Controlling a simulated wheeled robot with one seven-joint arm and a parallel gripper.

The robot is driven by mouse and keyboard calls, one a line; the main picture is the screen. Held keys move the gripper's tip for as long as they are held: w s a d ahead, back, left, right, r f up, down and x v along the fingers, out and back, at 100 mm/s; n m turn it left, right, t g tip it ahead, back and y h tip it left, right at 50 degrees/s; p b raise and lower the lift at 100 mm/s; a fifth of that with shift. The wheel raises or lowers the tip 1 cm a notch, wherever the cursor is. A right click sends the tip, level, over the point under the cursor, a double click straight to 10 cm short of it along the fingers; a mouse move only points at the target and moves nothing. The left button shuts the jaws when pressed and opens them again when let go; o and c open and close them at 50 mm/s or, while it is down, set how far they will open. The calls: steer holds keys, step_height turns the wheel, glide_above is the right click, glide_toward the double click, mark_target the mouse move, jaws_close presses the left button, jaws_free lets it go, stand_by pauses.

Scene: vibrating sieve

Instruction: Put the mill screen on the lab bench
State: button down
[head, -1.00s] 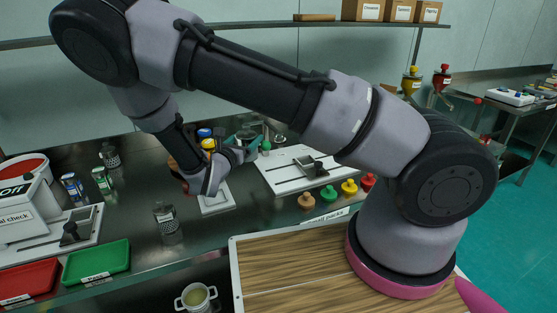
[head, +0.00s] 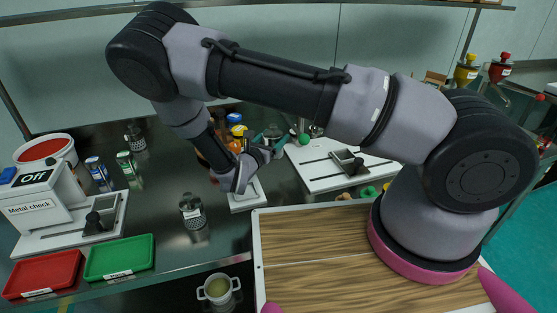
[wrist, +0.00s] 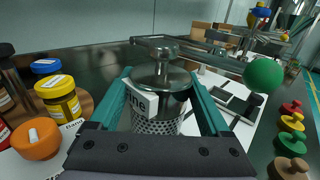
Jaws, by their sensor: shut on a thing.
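A metal mill screen (wrist: 158,105) with a perforated wall, a lid with a knob and a partly hidden white label stands between my gripper's teal fingers. My gripper (wrist: 162,78) is shut on it, and it looks upright in the wrist view. In the head view my gripper (head: 268,142) is over the back middle of the dark steel lab bench (head: 160,185); the held screen is hard to make out there. Similar perforated metal canisters stand on the bench, one near the front (head: 192,209) and one at the back (head: 134,138). Whether the held screen touches anything is unclear.
A metal check device (head: 38,200), a red tray (head: 42,274) and a green tray (head: 120,258) fill the left front. Yellow (wrist: 60,98) and orange (wrist: 38,138) jars stand left of the gripper. A white board (head: 322,172) lies right. Bare bench shows around the front canister.

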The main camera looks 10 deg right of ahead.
step_height(320, 180, down, 10)
steer(key=shift+r, duration=0.2)
steer(key=shift+f, duration=0.1)
jaws_free()
steer(key=v, duration=1.2)
